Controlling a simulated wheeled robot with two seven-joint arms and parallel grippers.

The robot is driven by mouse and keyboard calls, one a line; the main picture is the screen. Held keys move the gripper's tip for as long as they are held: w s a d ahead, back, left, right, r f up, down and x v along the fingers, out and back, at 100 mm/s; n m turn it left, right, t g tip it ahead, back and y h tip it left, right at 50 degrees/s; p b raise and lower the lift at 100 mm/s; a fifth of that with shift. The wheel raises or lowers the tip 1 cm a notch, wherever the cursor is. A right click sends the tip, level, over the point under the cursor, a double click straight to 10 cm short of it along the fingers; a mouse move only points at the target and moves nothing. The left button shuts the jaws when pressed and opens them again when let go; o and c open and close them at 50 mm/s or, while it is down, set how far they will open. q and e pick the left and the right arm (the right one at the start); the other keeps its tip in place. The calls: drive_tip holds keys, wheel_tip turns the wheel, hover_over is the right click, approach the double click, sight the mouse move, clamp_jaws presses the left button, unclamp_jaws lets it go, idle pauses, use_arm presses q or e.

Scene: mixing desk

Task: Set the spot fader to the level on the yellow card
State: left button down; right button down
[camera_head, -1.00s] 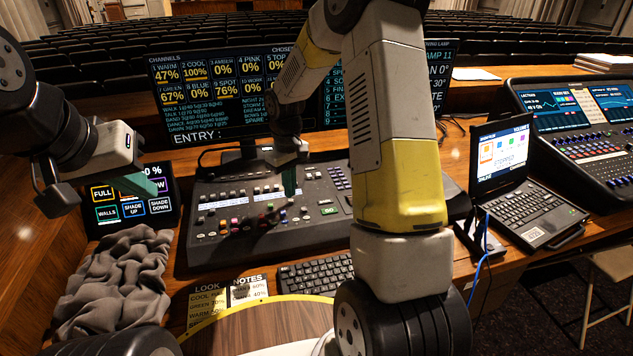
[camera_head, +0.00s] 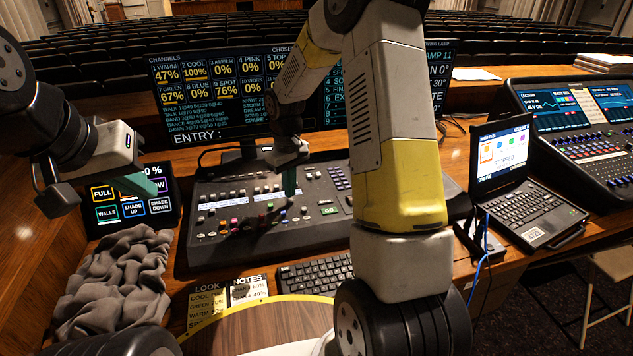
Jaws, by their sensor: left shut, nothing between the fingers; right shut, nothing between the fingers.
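The lighting desk (camera_head: 215,258) with its rows of faders and buttons lies in the middle of the table. My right gripper (camera_head: 289,192) is shut and empty, its green fingertips pointing down at the desk's fader rows. I cannot tell whether the tips touch a fader cap. My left gripper (camera_head: 140,185) is shut and empty, in front of the small touch panel at the left. The monitor (camera_head: 200,95) behind the desk reads 9 SPOT 76%. A yellow card (camera_head: 206,307) headed LOOK lies in front of the desk, partly hidden at its lower edge; its lines are only partly readable.
A NOTES card (camera_head: 248,289) and a keyboard (camera_head: 315,273) lie before the desk. A crumpled grey cloth (camera_head: 115,275) is at the left. A laptop (camera_head: 520,190) and a second console (camera_head: 585,140) stand at the right. My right arm blocks the desk's right side.

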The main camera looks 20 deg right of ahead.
sight(294, 214)
drive_tip(key=shift+f, duration=0.15)
idle(0.4)
drive_tip(key=shift+f, duration=0.35)
drive_tip(key=shift+f, duration=0.35)
idle(0.7)
drive_tip(key=shift+s, duration=1.35)
drive_tip(key=shift+s+f, duration=0.1)
drive_tip(key=shift+s, duration=0.85)
drive_tip(key=shift+w+r, duration=0.1)
drive_tip(key=shift+r, duration=2.5)
